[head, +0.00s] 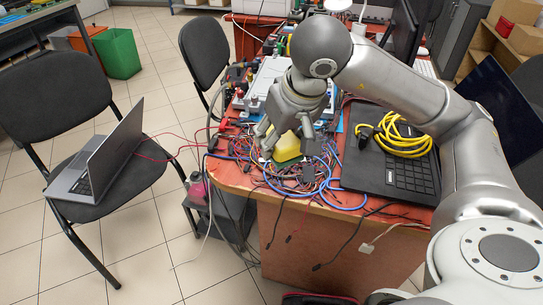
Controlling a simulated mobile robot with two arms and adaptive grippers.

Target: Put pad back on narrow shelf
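A yellow pad with a green underside (288,148) is near the front left corner of the orange-topped table (232,178), among tangled cables. My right gripper (286,141) reaches down over it from the right, with a finger on each side of the pad. The fingers are spread, but I cannot tell whether they touch the pad, or whether it rests on the cables. My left gripper is not in view. I cannot make out a narrow shelf for certain.
A black laptop (412,178) with a coiled yellow cable (403,140) lies right of the pad. Red and blue cables (335,196) crowd the table's front. A chair holding a grey laptop (105,160) stands left. Shelving with cardboard boxes (525,40) is back right.

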